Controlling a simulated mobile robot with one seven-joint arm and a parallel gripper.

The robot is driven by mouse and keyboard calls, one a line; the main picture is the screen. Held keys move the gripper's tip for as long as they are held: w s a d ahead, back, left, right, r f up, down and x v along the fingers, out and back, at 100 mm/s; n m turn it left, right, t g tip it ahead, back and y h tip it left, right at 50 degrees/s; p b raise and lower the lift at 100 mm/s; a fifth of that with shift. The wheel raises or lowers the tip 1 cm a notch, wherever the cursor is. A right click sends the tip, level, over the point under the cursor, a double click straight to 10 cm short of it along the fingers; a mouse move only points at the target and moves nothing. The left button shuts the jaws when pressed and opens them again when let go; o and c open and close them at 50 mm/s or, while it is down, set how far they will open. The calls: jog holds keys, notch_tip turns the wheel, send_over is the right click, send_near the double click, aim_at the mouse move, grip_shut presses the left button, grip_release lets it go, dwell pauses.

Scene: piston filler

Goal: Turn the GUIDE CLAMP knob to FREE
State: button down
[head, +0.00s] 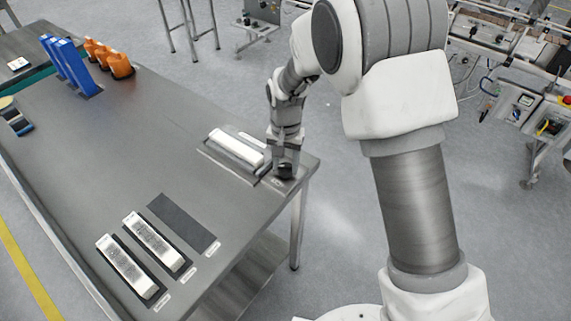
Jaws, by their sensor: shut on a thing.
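The guide clamp knob (285,170) is a small black knob near the right corner of the grey table. My gripper (284,164) points down over it and is shut on it. The knob is partly hidden by the fingers. A small pale label (277,182) lies just in front of the knob. It is too small to read, and I cannot tell which way the knob points.
A white block (236,148) lies in a holder left of my gripper. Two white bars (127,268) lie near the front, beside an empty dark slot (180,223). Blue holders (72,68) and orange bottles (119,66) stand at the back left. The table's middle is clear.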

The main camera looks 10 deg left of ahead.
aim_at(286, 168)
jog(key=n, duration=0.5)
jog(key=shift+n+b, duration=0.3)
jog(key=n, duration=0.5)
jog(key=shift+n, duration=0.3)
jog(key=shift+c, duration=1.8)
grip_release()
notch_tip(286, 168, up, 18)
jog(key=p, duration=0.1)
jog(key=shift+f, duration=0.25)
